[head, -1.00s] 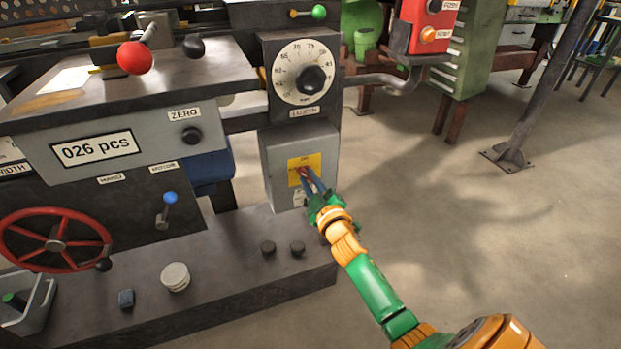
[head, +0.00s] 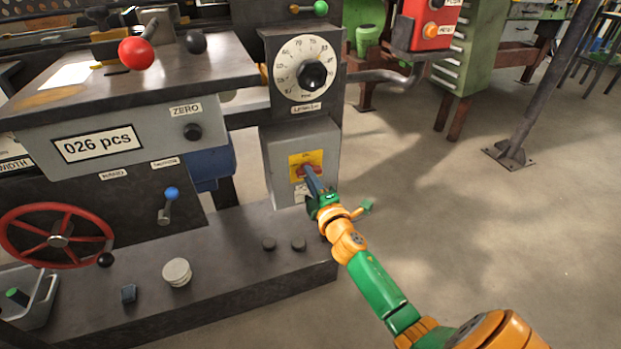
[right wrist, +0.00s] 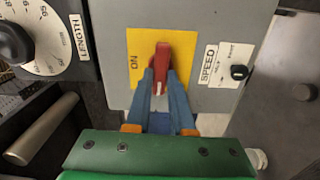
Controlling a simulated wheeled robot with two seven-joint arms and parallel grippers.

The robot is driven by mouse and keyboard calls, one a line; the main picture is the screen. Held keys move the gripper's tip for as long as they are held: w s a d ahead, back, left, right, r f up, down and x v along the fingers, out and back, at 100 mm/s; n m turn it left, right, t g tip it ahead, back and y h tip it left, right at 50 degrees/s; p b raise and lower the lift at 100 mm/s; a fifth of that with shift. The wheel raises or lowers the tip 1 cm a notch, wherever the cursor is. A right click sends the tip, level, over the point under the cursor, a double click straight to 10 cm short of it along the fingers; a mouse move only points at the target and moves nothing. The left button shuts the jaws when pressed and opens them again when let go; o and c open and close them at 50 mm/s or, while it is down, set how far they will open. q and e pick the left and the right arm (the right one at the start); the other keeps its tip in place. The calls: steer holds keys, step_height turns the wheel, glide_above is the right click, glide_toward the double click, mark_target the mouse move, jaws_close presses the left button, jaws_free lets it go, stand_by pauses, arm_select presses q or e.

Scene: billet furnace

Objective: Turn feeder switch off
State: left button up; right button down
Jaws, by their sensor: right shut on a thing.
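The feeder switch is a red handle (right wrist: 163,64) on a yellow plate (head: 300,168) fixed to a grey box (head: 283,144) at the front of the machine. In the right wrist view the word ON stands on the plate beside the handle. My right gripper (head: 308,172) is at the plate in the head view. In the right wrist view its two blue fingers (right wrist: 161,82) are shut on the red handle, one on each side. The rest of the plate's lettering is too small or hidden to read. My left gripper is not in view.
A dial marked LENGTH (head: 304,70) sits above the box. A small SPEED knob (right wrist: 239,72) is beside the yellow plate. A red handwheel (head: 58,240) and a blue-tipped lever (head: 171,194) stand to the left. Open floor lies to the right.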

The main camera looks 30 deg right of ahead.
steer(key=shift+n, duration=0.3)
stand_by(0.4)
steer(key=c, duration=0.8)
jaws_free()
steer(key=v, duration=0.7)
steer(key=shift+s+p, duration=0.1)
steer(key=shift+p, duration=0.25)
